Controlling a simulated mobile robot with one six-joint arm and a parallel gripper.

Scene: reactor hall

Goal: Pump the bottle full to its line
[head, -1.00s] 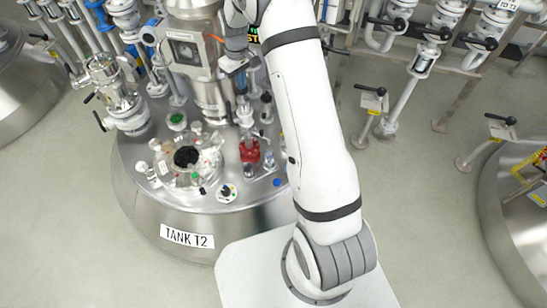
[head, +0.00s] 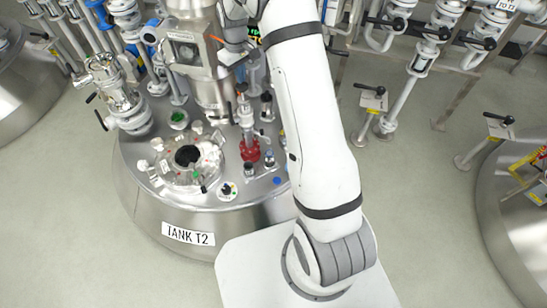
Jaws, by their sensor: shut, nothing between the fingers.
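My gripper (head: 232,57) is at the top centre of the head view, at the end of my white arm. It is shut and empty, above the lid of the tank (head: 187,237) labelled TANK T2. Below it a slim grey upright fitting (head: 245,112) with a red base (head: 250,151) stands on the lid; I cannot tell whether this is the pump. My gripper looks apart from it. I cannot make out a bottle, its line or any level of liquid in this view.
An open round port (head: 187,156) with clamps around it is on the tank lid. A grey boxed instrument (head: 185,55) stands behind it. Valved pipes (head: 385,105) stand at the right, and another tank (head: 515,215) is at the right edge.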

